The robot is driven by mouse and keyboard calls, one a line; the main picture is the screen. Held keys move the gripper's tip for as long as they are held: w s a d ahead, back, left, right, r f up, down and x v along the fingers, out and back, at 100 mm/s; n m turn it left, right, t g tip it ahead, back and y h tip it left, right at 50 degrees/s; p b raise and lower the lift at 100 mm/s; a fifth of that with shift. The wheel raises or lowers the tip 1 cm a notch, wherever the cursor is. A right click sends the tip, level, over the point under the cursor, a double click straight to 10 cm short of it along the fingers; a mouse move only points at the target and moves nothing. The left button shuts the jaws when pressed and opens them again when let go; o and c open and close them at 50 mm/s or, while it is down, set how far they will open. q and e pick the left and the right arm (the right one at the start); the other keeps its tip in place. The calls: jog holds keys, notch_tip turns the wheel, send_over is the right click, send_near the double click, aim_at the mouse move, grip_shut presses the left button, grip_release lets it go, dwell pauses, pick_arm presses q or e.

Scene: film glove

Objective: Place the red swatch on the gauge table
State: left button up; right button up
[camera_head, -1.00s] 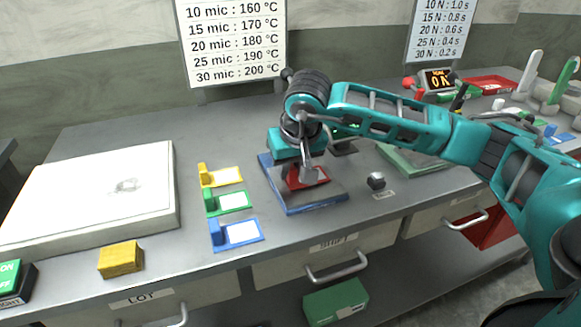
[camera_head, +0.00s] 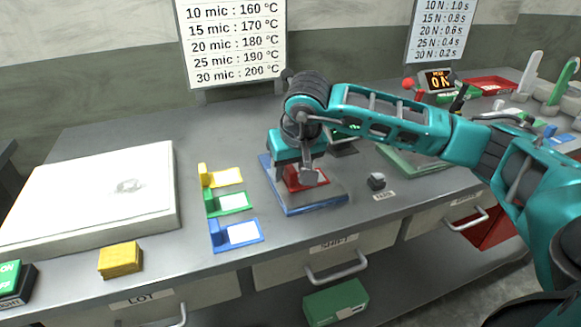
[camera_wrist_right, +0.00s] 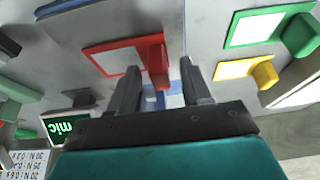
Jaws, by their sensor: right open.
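The red swatch (camera_head: 318,178) lies on the blue-edged grey plate, which looks like the gauge table (camera_head: 310,203). My right gripper (camera_head: 307,178) is low over the plate, at the swatch's tab, and partly hides it. In the right wrist view, the red swatch (camera_wrist_right: 118,57) shows its pale window and raised tab. There the fingers of my right gripper (camera_wrist_right: 160,85) are apart, close by the tab, with nothing clearly held between them. A patch of blue and white shows between the fingers. My left gripper is not in view.
Yellow (camera_head: 222,177), green (camera_head: 228,203) and blue (camera_head: 236,234) swatches stand in a column left of the plate. A large white slab (camera_head: 95,195) and a yellow block (camera_head: 120,259) are farther left. A small dark knob (camera_head: 376,181) is right of the plate.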

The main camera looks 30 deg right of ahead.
jog(key=v, duration=1.2)
jog(key=shift+p, duration=0.3)
jog(key=shift+s+a, duration=0.1)
